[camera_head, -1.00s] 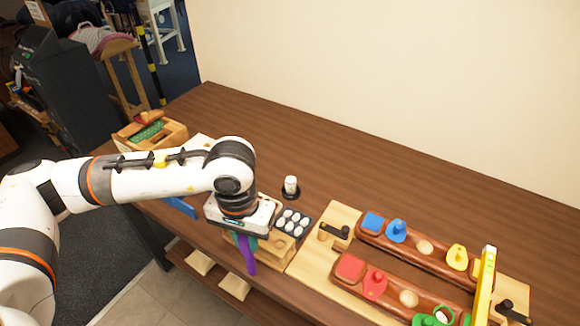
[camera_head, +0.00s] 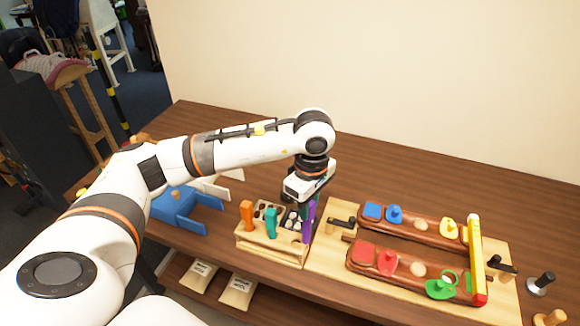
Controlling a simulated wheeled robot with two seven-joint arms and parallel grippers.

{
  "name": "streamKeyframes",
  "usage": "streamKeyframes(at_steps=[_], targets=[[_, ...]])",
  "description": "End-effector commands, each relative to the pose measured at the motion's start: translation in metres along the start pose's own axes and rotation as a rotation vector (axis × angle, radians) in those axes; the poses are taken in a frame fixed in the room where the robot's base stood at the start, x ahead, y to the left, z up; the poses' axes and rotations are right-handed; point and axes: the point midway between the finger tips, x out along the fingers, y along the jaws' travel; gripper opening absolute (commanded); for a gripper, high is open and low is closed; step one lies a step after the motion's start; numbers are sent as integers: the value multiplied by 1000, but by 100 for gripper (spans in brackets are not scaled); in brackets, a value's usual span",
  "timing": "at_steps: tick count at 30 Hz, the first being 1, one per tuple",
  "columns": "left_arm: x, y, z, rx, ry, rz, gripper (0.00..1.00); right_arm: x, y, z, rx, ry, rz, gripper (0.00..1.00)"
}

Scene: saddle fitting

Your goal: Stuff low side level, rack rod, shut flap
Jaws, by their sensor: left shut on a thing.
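My left gripper (camera_head: 309,202) is shut on a purple rod (camera_head: 309,222), which hangs downward. It appears just right of the wooden rack (camera_head: 270,247); I cannot tell whether it touches the rack. An orange handle (camera_head: 247,215) and a teal handle (camera_head: 271,224) stand upright in the rack. Two brown padded bars, the rear one (camera_head: 410,222) and the front one (camera_head: 405,275), lie on a pale wooden board. A yellow bar with red end (camera_head: 476,255) lies across their right ends. Red, blue, yellow and green pieces sit on the bars. My right gripper is not in view.
A dark tray with white balls (camera_head: 292,220) is behind the rack. Two tan bags (camera_head: 237,290) lie on the lower shelf. The back of the table (camera_head: 400,170) is clear.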

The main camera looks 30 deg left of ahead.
Motion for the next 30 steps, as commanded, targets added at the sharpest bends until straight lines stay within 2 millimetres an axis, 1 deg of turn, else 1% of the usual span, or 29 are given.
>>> streamKeyframes(at_steps=[1, 5, 8, 12, 15, 18, 21, 24, 30], targets=[[-4, -6, 6, -116, 1, 1, 5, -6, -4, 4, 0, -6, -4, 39], [-6, -19, 20, -443, 2, 2, 5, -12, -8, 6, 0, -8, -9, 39], [-8, -28, 34, -725, 2, 2, 5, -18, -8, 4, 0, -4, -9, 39], [-8, -40, 57, -1151, 0, 3, 5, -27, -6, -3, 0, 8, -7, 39], [-6, -45, 71, -1427, 0, 3, 5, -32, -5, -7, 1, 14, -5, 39], [-4, -49, 83, -1645, -1, 3, 5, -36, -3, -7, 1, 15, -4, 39], [-2, -50, 91, -1796, 0, 1, 5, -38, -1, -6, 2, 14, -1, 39], [0, -51, 96, -1881, 0, 1, 5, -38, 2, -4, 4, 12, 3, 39], [7, -52, 97, -1914, 1, 0, 5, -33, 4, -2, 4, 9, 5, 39]])
